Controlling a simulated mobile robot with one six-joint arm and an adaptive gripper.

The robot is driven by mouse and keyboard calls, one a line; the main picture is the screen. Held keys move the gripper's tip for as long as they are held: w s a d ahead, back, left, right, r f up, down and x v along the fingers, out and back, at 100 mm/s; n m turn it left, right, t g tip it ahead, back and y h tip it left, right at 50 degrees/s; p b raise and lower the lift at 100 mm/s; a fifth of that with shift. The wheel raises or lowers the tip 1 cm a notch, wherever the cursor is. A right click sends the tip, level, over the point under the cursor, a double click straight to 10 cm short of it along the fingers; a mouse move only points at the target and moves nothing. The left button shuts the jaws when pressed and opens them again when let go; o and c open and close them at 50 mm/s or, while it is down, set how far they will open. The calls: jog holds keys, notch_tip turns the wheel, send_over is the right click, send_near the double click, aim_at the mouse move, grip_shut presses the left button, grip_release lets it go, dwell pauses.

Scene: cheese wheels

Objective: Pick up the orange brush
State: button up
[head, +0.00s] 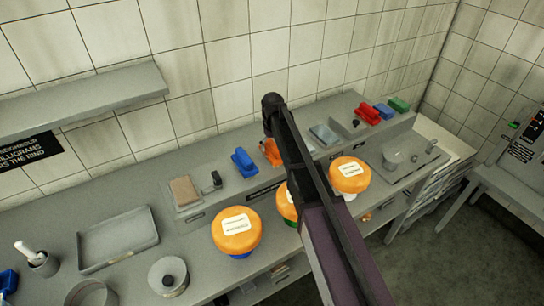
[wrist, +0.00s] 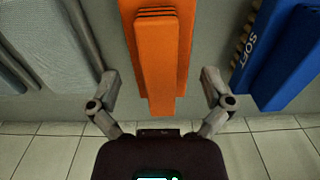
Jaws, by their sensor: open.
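The orange brush (wrist: 160,60) lies on the grey counter, in the middle of the wrist view, with its narrow handle end toward me. My gripper (wrist: 160,88) is open, with one finger on each side of the handle and a gap on both sides. I cannot tell how far above the counter the fingertips are. In the head view the orange brush (head: 271,150) shows only in part behind my arm, and my fingertips are hidden there.
A blue brush (wrist: 280,55) lies close by; it also shows in the head view (head: 244,162). Orange cheese wheels (head: 237,232) stand along the counter's front. Red brushes (head: 367,114) lie farther right. A tiled wall stands behind. An empty tray (head: 118,238) sits at left.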

aim_at(273, 152)
jog(key=shift+f+b, duration=1.3)
jog(key=shift+f, duration=0.3)
jog(key=c, duration=1.1)
jog(key=shift+o, duration=0.2)
jog(key=shift+r, duration=0.25)
notch_tip(273, 152, up, 4)
jog(key=p, duration=0.4)
jog(key=shift+f, duration=0.25)
jog(key=s+d, duration=0.2)
jog(key=s, duration=0.3)
jog(key=s+d, duration=0.1)
jog(key=s, duration=0.4)
jog(key=s+d+r+p, duration=0.1)
jog(key=s+d, duration=0.1)
jog(key=s, duration=0.3)
jog(key=shift+d, duration=0.35)
